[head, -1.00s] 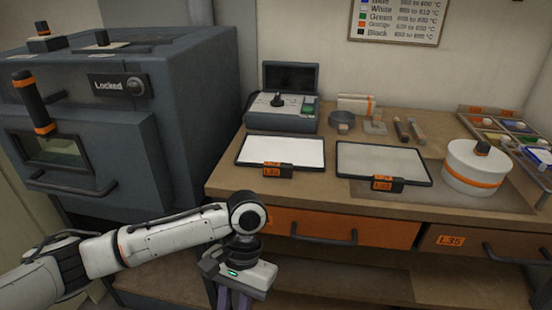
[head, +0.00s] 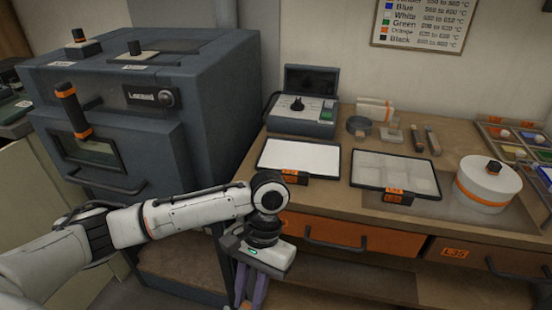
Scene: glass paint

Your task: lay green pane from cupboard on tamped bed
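Two trays with dark rims lie side by side on the bench top. The left tray (head: 298,158) holds a plain bright white surface. The right tray (head: 397,171) holds a greyer surface with faint square divisions. I cannot tell which of them is the tamped bed. No green pane and no cupboard can be made out. My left gripper (head: 249,296) hangs pointing down in front of the bench, below the orange drawer's left end. Its fingertips run to the picture's lower edge, so its opening is unclear. My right gripper is not in view.
A dark kiln (head: 150,115) with a "Locked" label stands at left. A control box (head: 303,112), a white lidded pot (head: 487,184) and a divided colour tray (head: 520,135) stand on the bench. An orange drawer (head: 340,232) is shut below.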

